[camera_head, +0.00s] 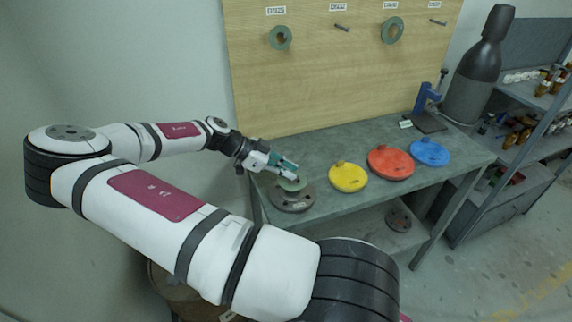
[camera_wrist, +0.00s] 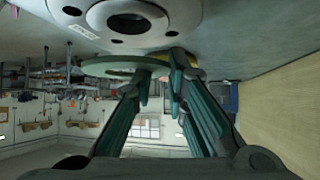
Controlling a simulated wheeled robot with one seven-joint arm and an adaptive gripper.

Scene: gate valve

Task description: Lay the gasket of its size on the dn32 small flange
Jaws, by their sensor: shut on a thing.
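A dark grey round flange (camera_head: 292,202) lies near the left end of the workbench. In the wrist view the flange (camera_wrist: 185,12) fills the top, with a centre bore, bolt holes and a white label I cannot read. My gripper (camera_head: 291,173) is over it, shut on the edge of a thin green ring gasket (camera_head: 292,185). In the wrist view the fingertips (camera_wrist: 162,62) pinch the rim of the gasket (camera_wrist: 90,66), which is close to the flange face. I cannot tell whether they touch.
Two green gaskets, a smaller (camera_head: 280,38) and a larger (camera_head: 392,30), hang on the wooden board. Yellow (camera_head: 348,178), red (camera_head: 390,163) and blue (camera_head: 430,152) discs lie right of the flange. A blue clamp stand (camera_head: 427,105) stands behind. Another flange (camera_head: 399,220) is on the lower shelf.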

